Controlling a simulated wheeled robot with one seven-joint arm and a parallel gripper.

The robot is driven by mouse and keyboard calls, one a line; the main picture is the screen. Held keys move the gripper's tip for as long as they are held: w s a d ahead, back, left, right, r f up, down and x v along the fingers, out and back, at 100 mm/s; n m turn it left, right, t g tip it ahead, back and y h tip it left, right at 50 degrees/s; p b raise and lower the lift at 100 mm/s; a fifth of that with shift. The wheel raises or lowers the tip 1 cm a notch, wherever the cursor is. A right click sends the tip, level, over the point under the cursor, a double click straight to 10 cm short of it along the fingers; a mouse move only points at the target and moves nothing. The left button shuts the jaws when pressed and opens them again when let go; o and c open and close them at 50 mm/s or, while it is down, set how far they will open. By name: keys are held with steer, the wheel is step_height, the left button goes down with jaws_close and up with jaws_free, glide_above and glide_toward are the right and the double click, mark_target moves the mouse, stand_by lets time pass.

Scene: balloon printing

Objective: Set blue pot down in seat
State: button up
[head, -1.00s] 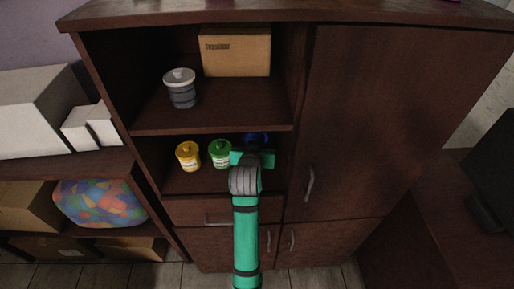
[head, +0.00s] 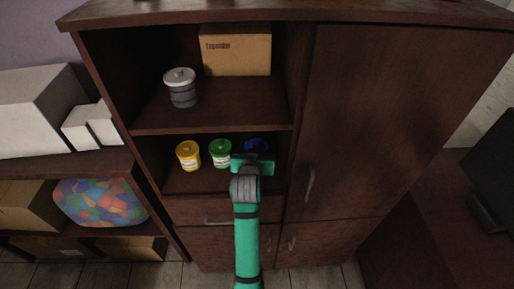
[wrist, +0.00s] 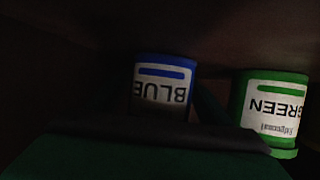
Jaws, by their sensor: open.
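The blue pot (head: 257,145) stands on the lower open shelf of the dark cabinet, right of the green pot, with its front partly hidden by my gripper in the head view. My gripper (head: 254,160) is just in front of it. In the wrist view, which is upside down, the blue pot (wrist: 162,84) shows its BLUE label, and a dark finger shows beside it. The jaws are open and the pot appears to rest by itself. Any seat under the pot is hidden from both views.
The green pot (head: 220,153) and yellow pot (head: 188,155) stand to the left on the same shelf. A grey pot (head: 181,88) and a cardboard box (head: 236,50) are on the shelf above. The closed cabinet door (head: 390,120) is at the right.

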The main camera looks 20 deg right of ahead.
steer(key=shift+s, duration=0.1)
steer(key=v, duration=1)
steer(key=shift+a+r, duration=0.1)
steer(key=shift+a, duration=0.05)
steer(key=shift+o, duration=0.6)
steer(key=shift+t+h, duration=0.3)
steer(key=v, duration=0.6)
steer(key=shift+f, duration=0.3)
steer(key=x, duration=0.5)
steer(key=shift+r+x, duration=0.15)
steer(key=shift+x, duration=1.2)
steer(key=shift+r+x, duration=0.2)
steer(key=shift+x, duration=1.1)
steer(key=shift+c, duration=0.4)
steer(key=c, duration=1.7)
